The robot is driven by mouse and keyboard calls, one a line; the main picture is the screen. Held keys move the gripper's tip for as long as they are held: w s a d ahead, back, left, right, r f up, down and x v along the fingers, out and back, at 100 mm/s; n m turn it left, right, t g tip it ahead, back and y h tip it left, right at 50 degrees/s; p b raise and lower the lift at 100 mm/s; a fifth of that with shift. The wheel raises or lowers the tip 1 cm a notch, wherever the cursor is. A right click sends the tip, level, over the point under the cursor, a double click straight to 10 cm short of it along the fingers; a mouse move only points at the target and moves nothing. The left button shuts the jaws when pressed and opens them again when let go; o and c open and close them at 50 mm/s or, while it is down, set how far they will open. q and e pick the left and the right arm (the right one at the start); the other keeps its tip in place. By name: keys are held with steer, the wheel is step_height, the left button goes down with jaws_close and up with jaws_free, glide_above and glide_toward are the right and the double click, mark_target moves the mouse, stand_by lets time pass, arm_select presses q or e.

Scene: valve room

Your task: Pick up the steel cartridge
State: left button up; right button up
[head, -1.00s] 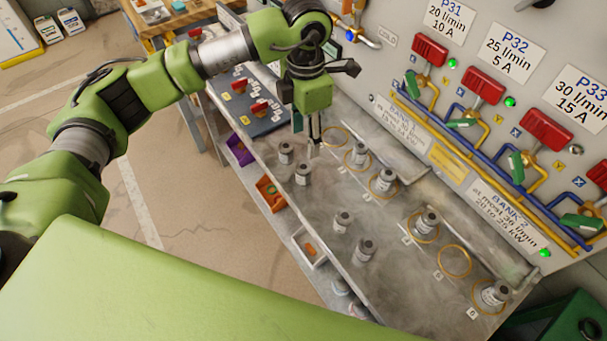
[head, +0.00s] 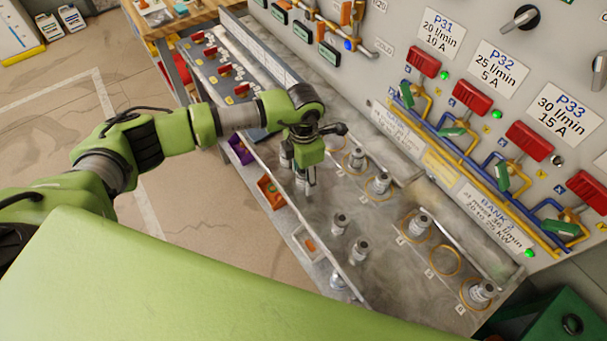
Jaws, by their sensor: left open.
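Several small grey metal cartridges stand upright on the steel bench (head: 390,285). They look alike at this size, so I cannot tell which is the steel one. Others, such as one cartridge (head: 379,184) and one cartridge (head: 420,223), stand in brass-coloured rings. My left gripper (head: 306,188) is open, pointing down at the bench's left part, at the place of a front-row cartridge. Its fingers and body largely hide the cartridges there. My right gripper is out of view.
An empty ring (head: 445,262) lies near the bench's right end. The valve panel (head: 460,60), with red handles and blue and yellow pipes, rises behind the bench. Orange (head: 270,192) and white (head: 308,243) bins hang below the front edge. A green box (head: 568,320) stands at lower right.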

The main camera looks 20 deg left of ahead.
arm_select(q)
steer(key=shift+f, duration=0.2)
jaws_close()
steer(key=shift+w+r, duration=0.1)
steer(key=shift+r, duration=0.05)
